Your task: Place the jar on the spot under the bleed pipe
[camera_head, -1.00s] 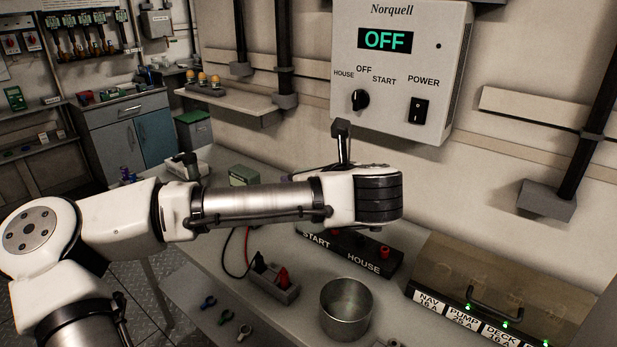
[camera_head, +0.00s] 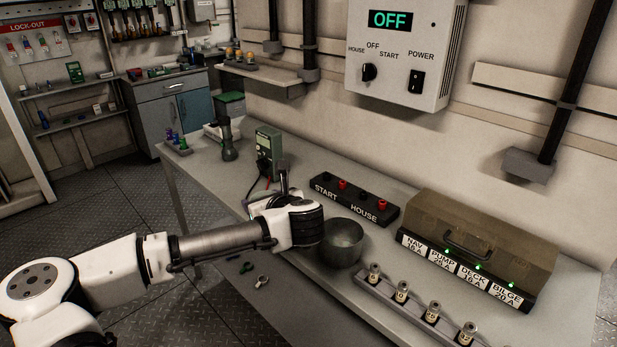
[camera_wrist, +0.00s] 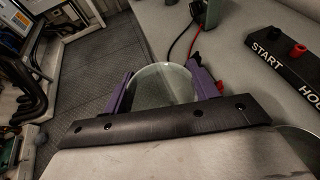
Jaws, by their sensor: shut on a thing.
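A round, clear glass jar (camera_wrist: 163,88) shows in the wrist view, seen from its rounded end. The purple fingers of my gripper (camera_wrist: 160,70) are shut on it, one on each side. The bench top is below and to the right of it, and the floor to the left.
A metal pot (camera_head: 342,246) stands close to my wrist. Behind are a START/HOUSE terminal strip (camera_head: 354,201) and a green meter (camera_head: 268,153). A fuse row (camera_head: 416,312) and a covered breaker box (camera_head: 480,240) are at right.

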